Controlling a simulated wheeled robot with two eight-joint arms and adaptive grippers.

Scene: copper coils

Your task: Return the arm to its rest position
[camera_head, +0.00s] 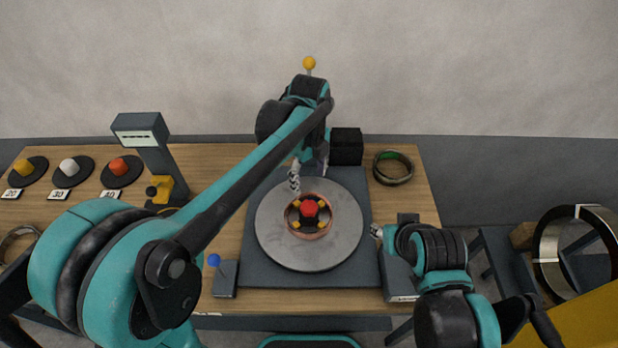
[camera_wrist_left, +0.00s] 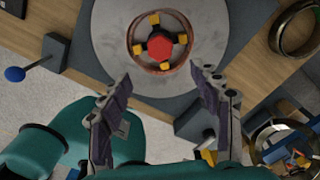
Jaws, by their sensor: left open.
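My left arm reaches from the left across the table. Its gripper (camera_head: 309,172) hangs over the back part of the grey round plate (camera_head: 275,245). In the left wrist view the left gripper (camera_wrist_left: 154,88) has its fingers wide apart with nothing between them. A copper coil (camera_head: 309,236) sits on the plate around a red hub with yellow blocks. The coil also shows in the left wrist view (camera_wrist_left: 134,50), beyond the fingertips and apart from them. My right gripper (camera_head: 376,232) is at the plate's right side, small and partly hidden by its arm; its jaws are unclear.
A dark post with a display (camera_head: 140,128) and several coloured knobs on black discs stand at the left. A green-marked ring (camera_head: 393,168) lies at the back right of the table. A blue-knobbed lever (camera_head: 214,260) is at the front. A large metal ring (camera_head: 548,255) is at far right.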

